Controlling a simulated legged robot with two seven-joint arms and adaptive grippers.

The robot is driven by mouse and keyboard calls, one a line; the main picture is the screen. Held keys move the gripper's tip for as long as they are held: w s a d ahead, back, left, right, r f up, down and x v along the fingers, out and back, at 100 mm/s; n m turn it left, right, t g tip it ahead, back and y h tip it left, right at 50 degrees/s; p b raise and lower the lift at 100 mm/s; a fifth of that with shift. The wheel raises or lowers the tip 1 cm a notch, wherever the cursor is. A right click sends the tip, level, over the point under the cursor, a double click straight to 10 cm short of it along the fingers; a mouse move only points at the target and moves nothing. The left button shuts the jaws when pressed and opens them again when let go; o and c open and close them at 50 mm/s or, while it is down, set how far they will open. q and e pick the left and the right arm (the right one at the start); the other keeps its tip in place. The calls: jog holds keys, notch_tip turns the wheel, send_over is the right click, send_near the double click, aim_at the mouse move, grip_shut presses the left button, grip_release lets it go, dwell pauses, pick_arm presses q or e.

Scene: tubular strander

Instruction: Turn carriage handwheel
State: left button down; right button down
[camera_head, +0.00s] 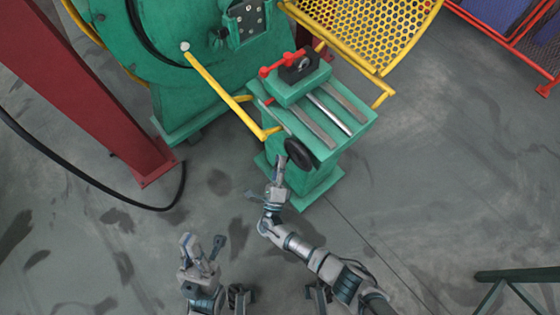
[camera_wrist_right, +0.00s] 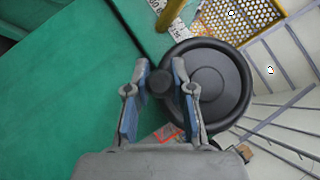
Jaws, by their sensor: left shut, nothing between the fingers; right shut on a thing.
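The carriage handwheel (camera_head: 298,153) is a dark round wheel on the front of the green carriage stand (camera_head: 322,180). In the right wrist view the handwheel (camera_wrist_right: 228,82) is a black dished disc with a short dark knob (camera_wrist_right: 160,84) near its left rim. My right gripper (camera_head: 281,165) is at the wheel's left side. In the right wrist view its fingers (camera_wrist_right: 157,80) are closed on the knob from both sides. My left gripper (camera_head: 200,245) is shut and empty, low over the floor at the lower left, well away from the wheel.
A yellow bar (camera_head: 222,90) slants down to the carriage's left side. A red lever (camera_head: 282,64) sits on the carriage top beside two metal rails (camera_head: 335,108). A yellow perforated guard (camera_head: 365,28) stands behind. A red post (camera_head: 95,95) rises at left. The floor in front is clear.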

jog(key=shift+d+f, duration=0.2)
jog(key=c, duration=1)
grip_release()
jog(key=shift+w+f, duration=0.1)
jog(key=v, duration=1.2)
